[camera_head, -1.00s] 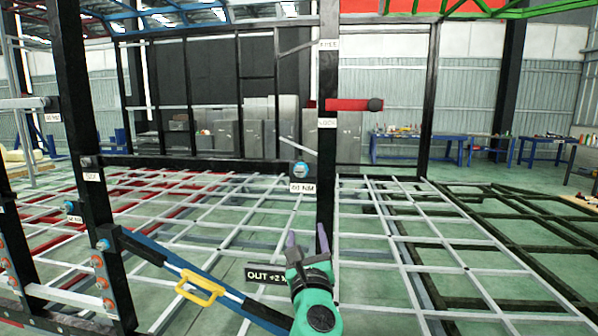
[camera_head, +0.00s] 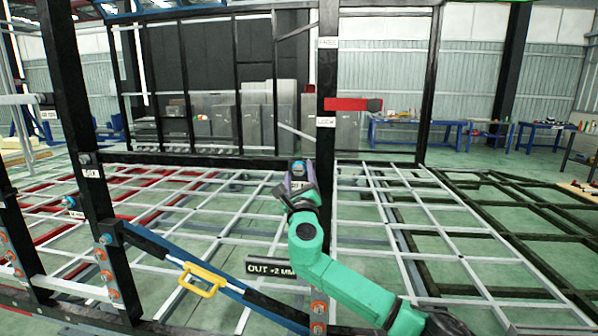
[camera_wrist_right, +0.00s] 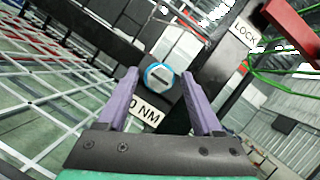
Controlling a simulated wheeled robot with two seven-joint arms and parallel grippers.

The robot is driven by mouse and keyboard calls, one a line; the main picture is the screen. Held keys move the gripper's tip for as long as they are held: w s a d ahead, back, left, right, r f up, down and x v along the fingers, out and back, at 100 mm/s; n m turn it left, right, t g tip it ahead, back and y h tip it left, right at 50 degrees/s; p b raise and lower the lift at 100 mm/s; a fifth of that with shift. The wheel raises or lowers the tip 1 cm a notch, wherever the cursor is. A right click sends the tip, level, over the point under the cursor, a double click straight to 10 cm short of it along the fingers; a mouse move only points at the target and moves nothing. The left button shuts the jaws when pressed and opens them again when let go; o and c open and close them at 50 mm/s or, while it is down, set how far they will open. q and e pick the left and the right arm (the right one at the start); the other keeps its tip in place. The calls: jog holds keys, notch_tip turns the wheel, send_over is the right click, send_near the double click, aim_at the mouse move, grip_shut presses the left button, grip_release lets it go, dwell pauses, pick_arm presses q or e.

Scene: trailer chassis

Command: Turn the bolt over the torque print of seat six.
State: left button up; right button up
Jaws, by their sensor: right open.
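In the right wrist view the bolt (camera_wrist_right: 158,76) shows between the two open purple fingers, nothing gripped. I cannot tell whether the fingertips touch the bolt. My left gripper is not in view.
A red lever (camera_head: 350,104) sticks out right from the post, above a "LOCK" label. Other blue-ringed bolts (camera_head: 70,202) sit on the left posts. A blue bar with a yellow handle (camera_head: 203,281) slants across the front, near an "OUT" sign (camera_head: 270,267). White lattice framing spreads behind.

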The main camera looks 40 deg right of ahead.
jog(key=shift+f, duration=0.1)
grip_shut()
